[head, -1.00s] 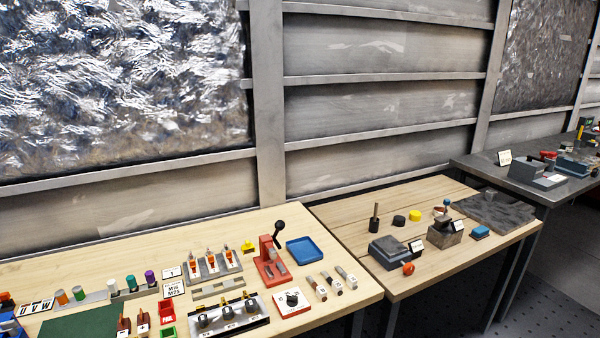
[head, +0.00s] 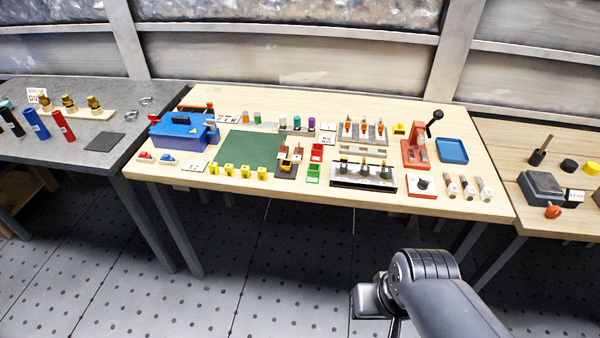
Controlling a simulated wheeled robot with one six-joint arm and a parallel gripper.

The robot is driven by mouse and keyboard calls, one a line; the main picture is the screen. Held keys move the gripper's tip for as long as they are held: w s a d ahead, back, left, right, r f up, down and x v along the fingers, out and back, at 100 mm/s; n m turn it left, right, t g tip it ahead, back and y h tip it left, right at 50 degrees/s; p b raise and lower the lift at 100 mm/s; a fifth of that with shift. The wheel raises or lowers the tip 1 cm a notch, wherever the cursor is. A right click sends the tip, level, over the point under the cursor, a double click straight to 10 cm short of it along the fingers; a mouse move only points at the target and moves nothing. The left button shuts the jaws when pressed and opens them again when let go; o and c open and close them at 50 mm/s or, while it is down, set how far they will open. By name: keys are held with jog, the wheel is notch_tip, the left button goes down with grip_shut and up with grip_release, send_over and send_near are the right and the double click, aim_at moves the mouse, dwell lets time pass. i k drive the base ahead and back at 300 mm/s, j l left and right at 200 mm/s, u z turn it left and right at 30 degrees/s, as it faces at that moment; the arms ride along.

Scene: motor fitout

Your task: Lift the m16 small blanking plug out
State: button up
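I cannot single out the m16 small blanking plug at this size. A small card (head: 326,139), which reads M16 M25 in the earlier view, stands near the middle of the wooden table. A silver block (head: 364,176) with several dark knobs stands at the front right of the middle. My folded dark arm shows at the lower right, over the floor and apart from the table. My gripper's fingertips are not visible.
The wooden table (head: 385,206) also carries a green mat (head: 252,150), a red lever press (head: 415,153), a blue tray (head: 452,150) and several yellow pieces. A grey table (head: 75,170) adjoins at left, another wooden table (head: 508,197) at right. Open floor (head: 290,265) lies in front.

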aim_at(344, 167)
jog(key=i+l+u, duration=0.2)
jog(key=i+u, duration=0.2)
jog(key=i+l+u, duration=0.4)
jog(key=i+j, duration=0.05)
jog(key=i, duration=0.05)
